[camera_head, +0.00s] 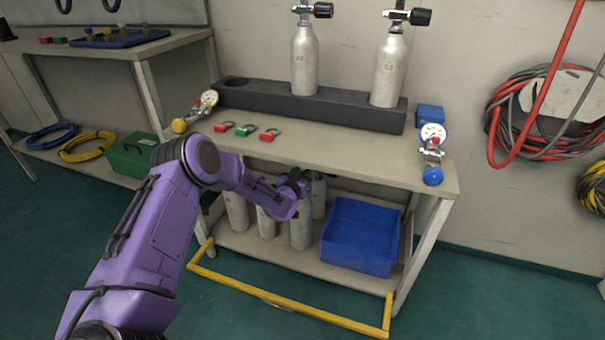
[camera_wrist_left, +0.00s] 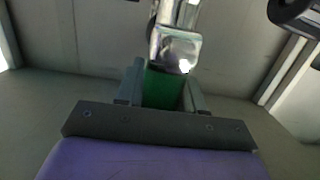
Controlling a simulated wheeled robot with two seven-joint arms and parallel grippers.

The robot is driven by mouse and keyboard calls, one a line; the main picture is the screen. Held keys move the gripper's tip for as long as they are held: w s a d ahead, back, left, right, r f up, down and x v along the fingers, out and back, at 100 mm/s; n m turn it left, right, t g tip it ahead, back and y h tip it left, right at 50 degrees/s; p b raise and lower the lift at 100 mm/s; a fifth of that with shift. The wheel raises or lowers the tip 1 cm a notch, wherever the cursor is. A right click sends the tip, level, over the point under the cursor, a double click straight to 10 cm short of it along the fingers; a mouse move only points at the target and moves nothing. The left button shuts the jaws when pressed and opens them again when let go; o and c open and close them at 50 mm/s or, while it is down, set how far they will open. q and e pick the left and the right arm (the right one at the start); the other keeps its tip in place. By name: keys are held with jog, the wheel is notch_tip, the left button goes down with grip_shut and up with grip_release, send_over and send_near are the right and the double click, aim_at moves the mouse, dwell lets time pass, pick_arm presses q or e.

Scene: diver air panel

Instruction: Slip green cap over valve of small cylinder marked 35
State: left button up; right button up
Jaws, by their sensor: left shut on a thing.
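In the head view my left arm reaches under the bench top to the lower shelf, with my left gripper (camera_head: 303,184) near the tops of several small grey cylinders (camera_head: 301,232). Their markings are not legible, so I cannot tell which is 35. In the left wrist view my left gripper (camera_wrist_left: 162,88) is shut on a green cap (camera_wrist_left: 162,90). A shiny metal valve (camera_wrist_left: 175,45) is just beyond the cap; I cannot tell whether they touch. A black knob (camera_wrist_left: 293,10) shows at the upper right. My right gripper is not in view.
A blue bin (camera_head: 360,237) stands right of the cylinders. A yellow rail (camera_head: 290,305) runs along the front. On the bench top (camera_head: 340,160) lie red caps (camera_head: 269,135), another green cap (camera_head: 244,131) and gauges. Two tall cylinders (camera_head: 304,62) stand in a black rack (camera_head: 340,111).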

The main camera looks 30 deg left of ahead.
pick_arm(q)
jog(key=shift+f, duration=0.25)
jog(key=o, duration=1.1)
jog(key=shift+s+r, duration=0.1)
jog(key=shift+s, duration=0.1)
jog(key=p+v, duration=0.3)
jog(key=v, duration=0.7)
jog(key=shift+d, duration=0.15)
